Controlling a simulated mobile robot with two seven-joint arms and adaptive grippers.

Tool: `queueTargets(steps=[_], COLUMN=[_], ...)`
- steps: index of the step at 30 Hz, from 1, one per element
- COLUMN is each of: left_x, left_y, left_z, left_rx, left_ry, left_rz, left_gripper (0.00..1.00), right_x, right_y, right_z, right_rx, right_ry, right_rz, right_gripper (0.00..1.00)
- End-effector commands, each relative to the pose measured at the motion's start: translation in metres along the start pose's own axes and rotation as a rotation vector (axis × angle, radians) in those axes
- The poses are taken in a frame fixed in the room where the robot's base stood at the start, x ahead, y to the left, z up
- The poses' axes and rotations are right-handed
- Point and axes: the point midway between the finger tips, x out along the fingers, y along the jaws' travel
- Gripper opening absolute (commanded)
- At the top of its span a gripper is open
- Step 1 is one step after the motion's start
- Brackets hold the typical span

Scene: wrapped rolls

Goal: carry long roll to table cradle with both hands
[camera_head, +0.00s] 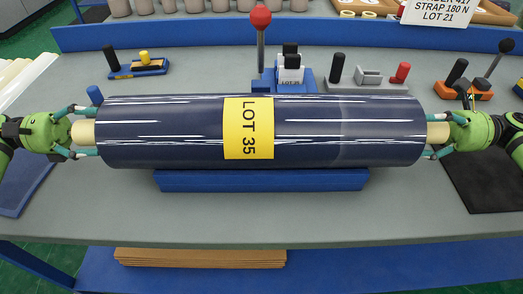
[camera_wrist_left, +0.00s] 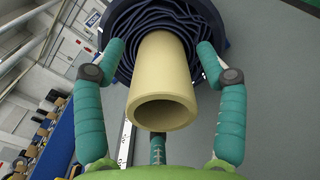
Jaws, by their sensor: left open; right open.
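The long roll (camera_head: 310,130) is wrapped in shiny dark blue film with a yellow LOT 35 label (camera_head: 248,128). It lies level across a blue cradle (camera_head: 262,180) on the grey table (camera_head: 120,215). My left gripper (camera_head: 78,132) is open at the roll's left end, its fingers around the cream core (camera_wrist_left: 163,80) with gaps on both sides in the left wrist view. The gathered film end of the roll (camera_wrist_left: 200,32) shows behind the core. My right gripper (camera_head: 438,135) is open at the right core end. The roll hides most of the cradle's top.
Behind the roll stand a red-knobbed lever (camera_head: 260,18), a blue block with a black-handled stamp (camera_head: 290,70), and small fixtures (camera_head: 368,75). A dark mat (camera_head: 485,185) lies at right. The table's front strip is clear.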

Motion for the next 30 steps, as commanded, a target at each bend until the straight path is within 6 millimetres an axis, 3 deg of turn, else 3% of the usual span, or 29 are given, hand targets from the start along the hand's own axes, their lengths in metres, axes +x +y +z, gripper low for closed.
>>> queueTargets(steps=[9,30], left_x=[-0.045,-0.068], left_y=[0.001,-0.001], left_z=[0.001,0.001], left_rx=[0.001,0.001], left_ry=[-0.002,0.000], left_rz=[0.003,0.000], left_gripper=[0.72,0.72], right_x=[0.000,0.000], right_y=[0.000,0.001], right_z=[0.000,0.004], right_rx=[0.000,-0.001], right_ry=[0.000,0.000], right_rz=[0.000,0.000], right_gripper=[0.72,0.72])
